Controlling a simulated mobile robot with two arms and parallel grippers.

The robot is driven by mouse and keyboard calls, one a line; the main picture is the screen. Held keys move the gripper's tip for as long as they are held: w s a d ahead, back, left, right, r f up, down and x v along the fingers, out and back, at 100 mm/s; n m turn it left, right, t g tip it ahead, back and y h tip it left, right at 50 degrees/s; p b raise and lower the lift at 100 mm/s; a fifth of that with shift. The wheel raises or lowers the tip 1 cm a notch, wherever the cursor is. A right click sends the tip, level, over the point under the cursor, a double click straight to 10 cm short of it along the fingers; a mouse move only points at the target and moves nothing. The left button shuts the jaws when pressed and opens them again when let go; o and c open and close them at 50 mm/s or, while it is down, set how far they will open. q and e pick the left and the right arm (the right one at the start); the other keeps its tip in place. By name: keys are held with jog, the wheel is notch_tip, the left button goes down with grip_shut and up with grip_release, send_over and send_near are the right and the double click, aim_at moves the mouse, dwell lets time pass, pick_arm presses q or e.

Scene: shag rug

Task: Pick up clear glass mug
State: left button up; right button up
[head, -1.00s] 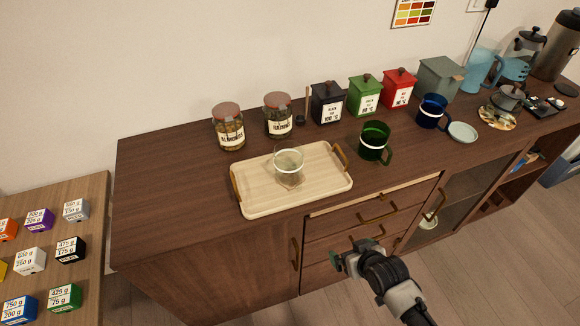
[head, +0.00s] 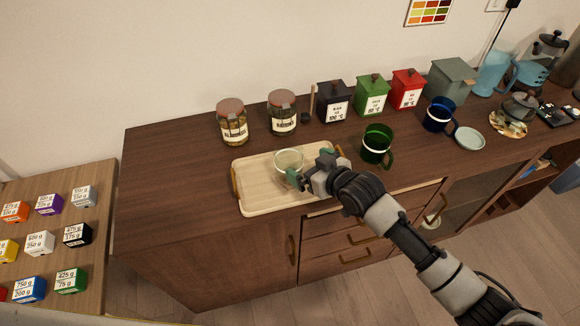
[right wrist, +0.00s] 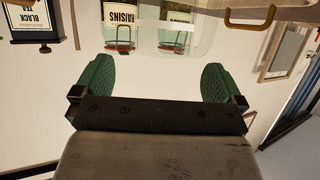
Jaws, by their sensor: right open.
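The clear glass mug (head: 287,160) stands upright on a pale wooden tray (head: 256,188) on the dark sideboard. My right gripper (head: 309,167) is open and empty over the tray's right part, close to the mug's right side, with its green fingertips turned toward it. In the right wrist view the spread green fingers (right wrist: 157,82) have nothing between them, and the see-through mug (right wrist: 185,38) shows beyond them. Part of the mug's lower right side is hidden by a finger in the head view. My left gripper is not in view.
A green mug (head: 377,146) stands just right of the tray, near my right arm. Two lidded jars (head: 233,124) (head: 282,114) and black, green and red canisters (head: 334,104) line the back. The sideboard left of the tray is clear.

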aim_at(295, 157)
jog(key=x, duration=0.1)
jog(key=p+x, duration=0.1)
jog(key=x, duration=0.1)
jog(key=r+x, duration=0.1)
jog(key=shift+w+a+f, duration=0.15)
jog(key=shift+w+a, duration=0.05)
jog(key=shift+a, duration=0.25)
jog(key=shift+w+a+f, duration=0.2)
jog(key=c, duration=1.1)
jog(key=shift+r, duration=0.1)
jog(key=shift+c, duration=1)
